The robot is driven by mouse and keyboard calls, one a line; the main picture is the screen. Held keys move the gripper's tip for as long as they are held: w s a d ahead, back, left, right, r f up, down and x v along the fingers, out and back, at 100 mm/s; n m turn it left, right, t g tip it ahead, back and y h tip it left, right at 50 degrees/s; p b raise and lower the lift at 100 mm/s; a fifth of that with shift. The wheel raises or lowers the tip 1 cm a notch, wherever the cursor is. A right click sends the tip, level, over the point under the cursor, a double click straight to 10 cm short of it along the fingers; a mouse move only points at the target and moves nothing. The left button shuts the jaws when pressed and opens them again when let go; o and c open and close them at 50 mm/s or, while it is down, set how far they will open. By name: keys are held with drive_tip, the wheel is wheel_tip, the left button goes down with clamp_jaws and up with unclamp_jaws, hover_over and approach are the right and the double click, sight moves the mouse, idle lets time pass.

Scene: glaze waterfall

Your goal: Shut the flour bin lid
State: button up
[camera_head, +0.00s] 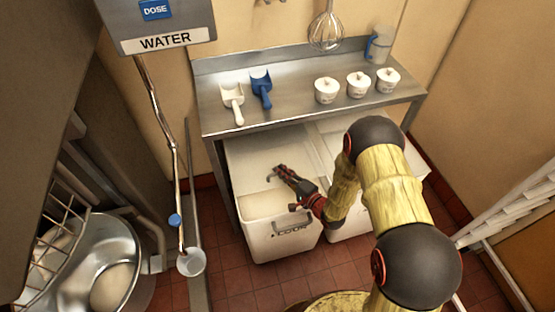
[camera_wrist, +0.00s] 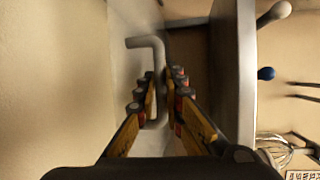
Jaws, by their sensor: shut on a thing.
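The flour bin (camera_head: 262,240) is a white tub on the floor under the steel table, with its lettered front partly hidden by my arm. Its pale lid (camera_head: 258,147) covers the back part of the top, and cream flour (camera_head: 262,203) shows uncovered at the front. My gripper (camera_head: 281,174) is over the bin at the lid's front edge. In the wrist view, my gripper (camera_wrist: 160,92) is shut on a grey bent handle (camera_wrist: 150,42), which stands out from the lid (camera_wrist: 128,65) between the fingers.
The steel table (camera_head: 290,98) overhangs the back of the bin; scoops (camera_head: 261,88) and several lidded white pots (camera_head: 358,84) stand on it. A second white bin (camera_head: 345,228) is at the right, partly behind my arm. A mixer bowl (camera_head: 85,262) is at left.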

drive_tip(key=s+d+p, duration=0.1)
drive_tip(key=s+d, duration=0.2)
drive_tip(key=s, duration=0.8)
drive_tip(key=shift+p, duration=0.4)
drive_tip(key=shift+d+f, duration=0.1)
drive_tip(key=o, duration=0.5)
drive_tip(key=shift+c, duration=0.2)
drive_tip(key=v, duration=1.2)
